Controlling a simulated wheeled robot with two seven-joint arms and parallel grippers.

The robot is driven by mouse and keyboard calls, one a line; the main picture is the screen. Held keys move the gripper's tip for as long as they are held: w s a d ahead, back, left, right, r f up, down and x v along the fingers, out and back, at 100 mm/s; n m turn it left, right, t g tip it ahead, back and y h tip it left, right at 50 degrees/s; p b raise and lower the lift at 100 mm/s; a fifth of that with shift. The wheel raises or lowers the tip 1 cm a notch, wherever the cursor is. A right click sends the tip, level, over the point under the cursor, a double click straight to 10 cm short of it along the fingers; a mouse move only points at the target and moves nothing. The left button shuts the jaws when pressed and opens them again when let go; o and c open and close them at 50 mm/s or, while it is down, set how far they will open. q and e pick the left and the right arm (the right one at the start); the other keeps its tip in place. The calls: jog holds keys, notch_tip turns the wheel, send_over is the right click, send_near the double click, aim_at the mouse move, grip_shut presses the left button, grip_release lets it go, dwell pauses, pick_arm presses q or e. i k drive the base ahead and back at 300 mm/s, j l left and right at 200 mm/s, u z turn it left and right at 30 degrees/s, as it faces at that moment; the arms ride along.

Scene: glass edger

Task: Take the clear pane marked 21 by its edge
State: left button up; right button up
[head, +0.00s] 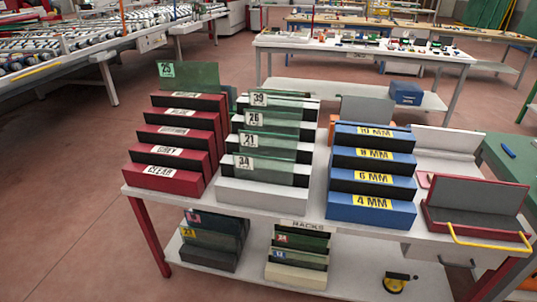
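The clear pane marked 21 (280,146) stands upright in the white stepped rack (262,193) in the middle of the table. Its label is at its upper left. The pane marked 34 (280,167) stands in front of it, and the panes marked 26 (282,123) and 39 (285,101) stand behind it. The white rack steps hide its lower edge; its top edge shows. Neither of my grippers is in view.
A red stepped rack (165,179) with a pane marked 25 (195,75) at its back stands left. A blue stepped rack (370,209) stands right, beside a red-edged tray (470,241) with a yellow handle. More panes stand on the lower shelf (350,284).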

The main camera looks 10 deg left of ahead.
aim_at(253, 143)
jog(key=i+l+u, duration=0.15)
jog(key=i+l, duration=0.15)
jog(key=i+l+u, duration=0.15)
jog(key=i+l, duration=0.15)
jog(key=l, duration=0.15)
jog(key=i+l+u, duration=0.15)
jog(key=l, duration=0.25)
jog(key=i, duration=0.1)
